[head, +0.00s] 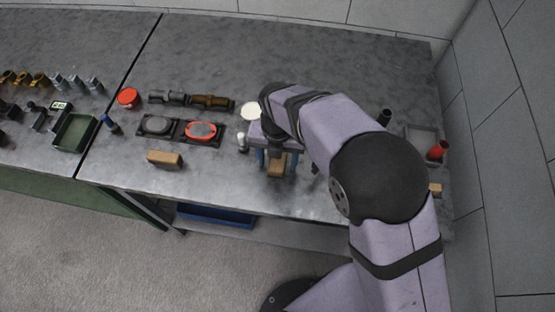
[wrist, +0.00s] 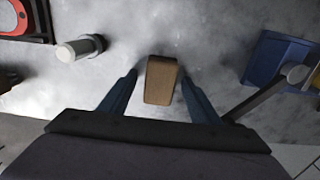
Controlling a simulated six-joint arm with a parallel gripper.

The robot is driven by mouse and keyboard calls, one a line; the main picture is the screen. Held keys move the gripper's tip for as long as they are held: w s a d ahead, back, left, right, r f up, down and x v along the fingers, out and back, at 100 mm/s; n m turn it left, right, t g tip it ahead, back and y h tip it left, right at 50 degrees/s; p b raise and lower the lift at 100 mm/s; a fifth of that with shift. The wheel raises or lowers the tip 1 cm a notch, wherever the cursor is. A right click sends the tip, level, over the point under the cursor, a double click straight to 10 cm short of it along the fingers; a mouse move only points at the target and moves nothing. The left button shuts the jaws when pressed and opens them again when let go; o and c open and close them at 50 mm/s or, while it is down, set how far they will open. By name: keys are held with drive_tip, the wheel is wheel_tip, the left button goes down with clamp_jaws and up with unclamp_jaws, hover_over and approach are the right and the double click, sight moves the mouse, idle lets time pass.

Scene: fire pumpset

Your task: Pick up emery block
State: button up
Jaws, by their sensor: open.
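A small brown block (wrist: 161,84), which looks like the emery block, lies on the grey bench top. In the wrist view it sits between the two blue fingers of my gripper (wrist: 158,77), with a gap on each side. My gripper is open and holds nothing. In the head view the block (head: 276,170) shows under the gripper, near the front edge of the bench, partly covered by the fingers. I cannot tell how high the fingertips are above the bench.
Another tan block (head: 164,158) lies further left.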

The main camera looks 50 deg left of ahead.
sight(277, 161)
drive_tip(key=shift+f, duration=0.15)
drive_tip(key=c, duration=1.2)
wheel_tip(277, 161, up, 10)
drive_tip(key=b, duration=0.2)
drive_tip(key=shift+b, duration=0.35)
